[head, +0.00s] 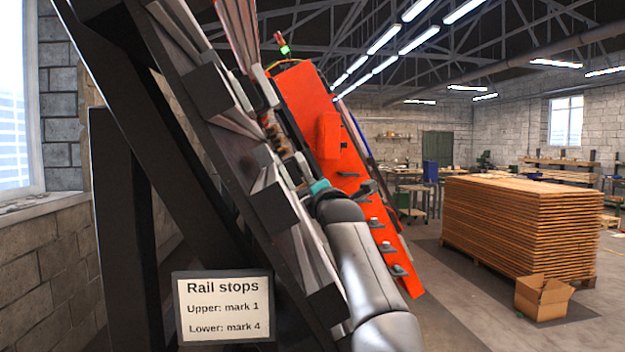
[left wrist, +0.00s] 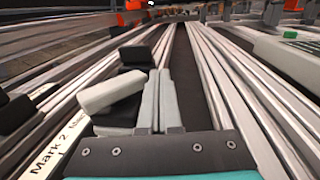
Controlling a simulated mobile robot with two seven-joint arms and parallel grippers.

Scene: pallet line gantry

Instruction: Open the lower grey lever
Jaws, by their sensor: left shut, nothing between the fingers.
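A light grey lever (left wrist: 110,90) on a black clamp block (left wrist: 117,118) shows in the left wrist view, sitting on the metal rails. I cannot tell from this view whether it is the lower one. My left gripper (left wrist: 161,82) is shut and empty, with its two grey fingers together just right of the lever. Whether they touch it is unclear. In the head view my left arm reaches up to the rails, and its gripper (head: 297,168) is small and partly hidden beside the rail frame. My right gripper is not in view.
A sign (head: 223,306) reads "Rail stops, Upper: mark 1, Lower: mark 4". A "Mark 2" label (left wrist: 52,150) lies beside the rails. An orange panel (head: 335,145) stands close behind my arm. A stack of boards (head: 520,230) and an open cardboard box (head: 543,297) stand at the right.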

